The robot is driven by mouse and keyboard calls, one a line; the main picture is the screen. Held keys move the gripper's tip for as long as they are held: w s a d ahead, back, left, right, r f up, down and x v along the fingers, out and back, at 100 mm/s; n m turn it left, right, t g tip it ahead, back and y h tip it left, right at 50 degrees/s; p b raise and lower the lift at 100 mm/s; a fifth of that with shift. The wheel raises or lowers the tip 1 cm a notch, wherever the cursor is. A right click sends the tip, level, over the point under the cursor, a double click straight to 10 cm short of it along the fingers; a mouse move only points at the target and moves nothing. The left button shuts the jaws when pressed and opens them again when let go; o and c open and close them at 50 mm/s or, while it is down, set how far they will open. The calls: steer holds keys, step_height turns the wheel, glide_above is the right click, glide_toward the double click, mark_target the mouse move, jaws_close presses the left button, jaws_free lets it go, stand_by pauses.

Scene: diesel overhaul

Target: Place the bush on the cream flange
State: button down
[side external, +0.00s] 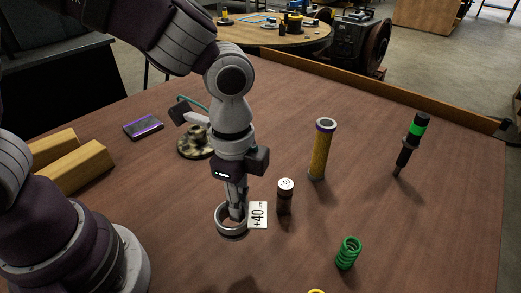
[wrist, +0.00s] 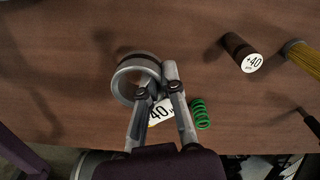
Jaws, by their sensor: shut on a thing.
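The bush, a grey metal ring (side external: 222,229), is in my gripper (side external: 237,211), with its opening facing up. In the wrist view, the ring (wrist: 119,86) has its wall pinched between the fingertips of my gripper (wrist: 158,90), one inside and one outside. I cannot tell whether the ring touches the table. A mottled cream-and-dark flanged piece (side external: 194,147) stands behind my gripper in the side view, partly hidden by my arm; it is outside the wrist view.
A brown cylinder with a white "+40" top (side external: 286,197) stands right of the ring. Wooden blocks (side external: 76,167) and a dark flat device (side external: 143,127) lie left.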

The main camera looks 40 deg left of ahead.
steer(key=s+a+n, duration=0.3)
steer(key=a+n, duration=1.8)
steer(key=n, duration=0.7)
glide_above(191, 132)
steer(key=shift+f, duration=2.4)
steer(key=shift+f, duration=0.1)
steer(key=c, duration=1.6)
jaws_free()
steer(key=o, duration=0.4)
steer(key=shift+c, duration=0.2)
